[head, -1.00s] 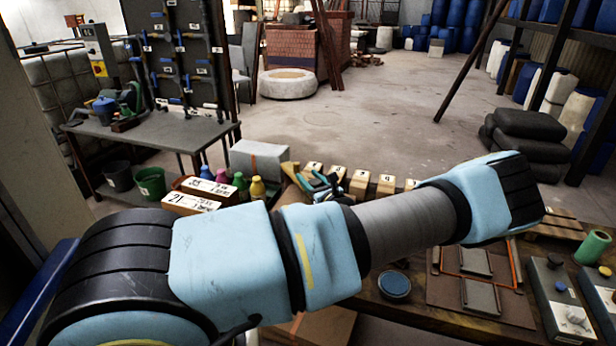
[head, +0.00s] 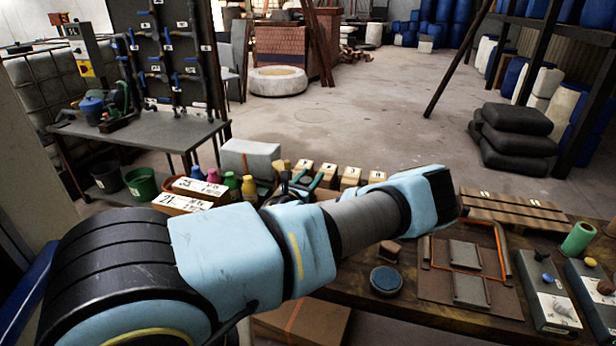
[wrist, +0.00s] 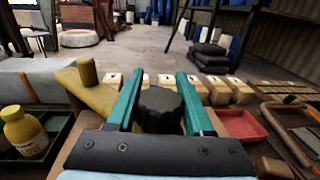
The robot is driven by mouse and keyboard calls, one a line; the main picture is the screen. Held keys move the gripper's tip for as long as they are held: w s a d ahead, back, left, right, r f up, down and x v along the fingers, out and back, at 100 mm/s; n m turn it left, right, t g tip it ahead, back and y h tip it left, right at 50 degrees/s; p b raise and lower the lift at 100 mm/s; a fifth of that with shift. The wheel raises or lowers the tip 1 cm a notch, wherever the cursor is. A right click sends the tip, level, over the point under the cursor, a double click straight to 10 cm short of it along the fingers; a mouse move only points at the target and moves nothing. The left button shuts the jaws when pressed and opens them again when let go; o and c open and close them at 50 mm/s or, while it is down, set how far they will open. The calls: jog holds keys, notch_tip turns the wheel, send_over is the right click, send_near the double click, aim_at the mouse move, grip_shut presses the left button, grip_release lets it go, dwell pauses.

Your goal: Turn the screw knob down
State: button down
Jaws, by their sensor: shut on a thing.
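The screw knob is a black, faceted knob (wrist: 160,110), seen close up in the middle of the wrist view. My gripper (wrist: 159,78) has two teal fingers, one on each side of the knob, and is shut on it. In the head view, the teal fingers (head: 315,181) show small behind my blue arm, near the back of the bench. The arm hides much of the place around the knob there. The wrist view does not show what lies under the knob, as my gripper's dark body covers it.
A yellow piece with an upright peg (wrist: 87,72) stands left of my gripper. A yellow bottle (wrist: 26,132) is farther left, a red tray (wrist: 240,126) to the right. Several numbered wooden blocks (head: 350,177) line the bench's back.

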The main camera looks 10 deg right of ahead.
jog(key=shift+s+d+m+g+h, duration=0.15)
jog(key=shift+m+g+h, duration=0.6)
jog(key=shift+g, duration=0.1)
jog(key=shift+s+d+m+g+h, duration=0.15)
jog(key=shift+d+m+g+h, duration=0.05)
jog(key=shift+m+g+h, duration=0.55)
jog(key=shift+s+d+m+g+h, duration=0.15)
jog(key=shift+m+g+h, duration=0.55)
jog(key=shift+g+h, duration=0.15)
jog(key=shift+r+g, duration=0.1)
jog(key=shift+g, duration=0.15)
jog(key=shift+c, duration=1.5)
grip_release()
jog(key=shift+s+a, duration=0.1)
